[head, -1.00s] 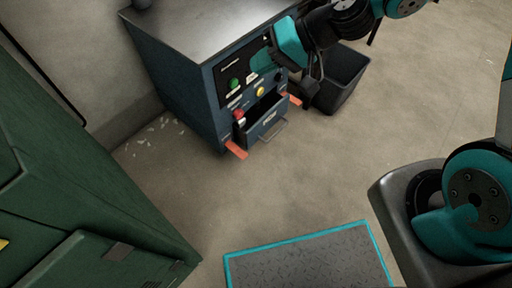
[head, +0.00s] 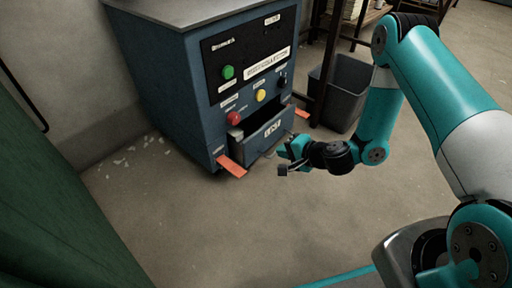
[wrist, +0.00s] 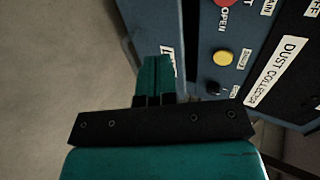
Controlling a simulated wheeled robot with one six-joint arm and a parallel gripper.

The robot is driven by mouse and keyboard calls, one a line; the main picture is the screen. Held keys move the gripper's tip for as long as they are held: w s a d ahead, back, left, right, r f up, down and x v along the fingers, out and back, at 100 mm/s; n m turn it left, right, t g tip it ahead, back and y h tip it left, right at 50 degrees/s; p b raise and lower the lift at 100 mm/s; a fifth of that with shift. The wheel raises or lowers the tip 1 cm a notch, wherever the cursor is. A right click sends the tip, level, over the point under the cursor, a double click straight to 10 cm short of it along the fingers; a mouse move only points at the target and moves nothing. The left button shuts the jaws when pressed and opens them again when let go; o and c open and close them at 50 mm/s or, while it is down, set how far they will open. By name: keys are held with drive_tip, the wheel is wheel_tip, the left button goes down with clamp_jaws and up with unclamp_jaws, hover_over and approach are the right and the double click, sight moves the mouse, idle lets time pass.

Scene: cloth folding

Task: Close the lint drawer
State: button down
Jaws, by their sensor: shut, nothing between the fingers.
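The lint drawer (head: 268,135) is in the lower front of the blue dust collector cabinet (head: 165,85). It is pulled out, with its dark inside showing at the top left and a label on its front. Its handle is partly hidden. My gripper (head: 290,152) is low, in front of the drawer's right side, shut and empty. I cannot tell whether it touches the drawer.
Orange-red strips (head: 231,166) stick out at the cabinet's base on both sides of the drawer. A dark bin (head: 342,92) and a shelf stand to the right. A green surface (head: 50,200) fills the left edge. The floor in front is clear.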

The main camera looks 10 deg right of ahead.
sight(251, 141)
drive_tip(key=b+x, duration=0.1)
drive_tip(key=x, duration=0.2)
drive_tip(key=b+x, duration=0.2)
drive_tip(key=x, duration=0.1)
drive_tip(key=r+b+x, duration=0.1)
drive_tip(key=b+x, duration=0.1)
drive_tip(key=x, duration=0.2)
drive_tip(key=shift+w+a+f, duration=0.1)
drive_tip(key=shift+w+a, duration=0.1)
drive_tip(key=shift+a, duration=0.1)
drive_tip(key=shift+w+a+b, duration=0.35)
drive_tip(key=shift+w+a, duration=0.05)
drive_tip(key=shift+w, duration=0.25)
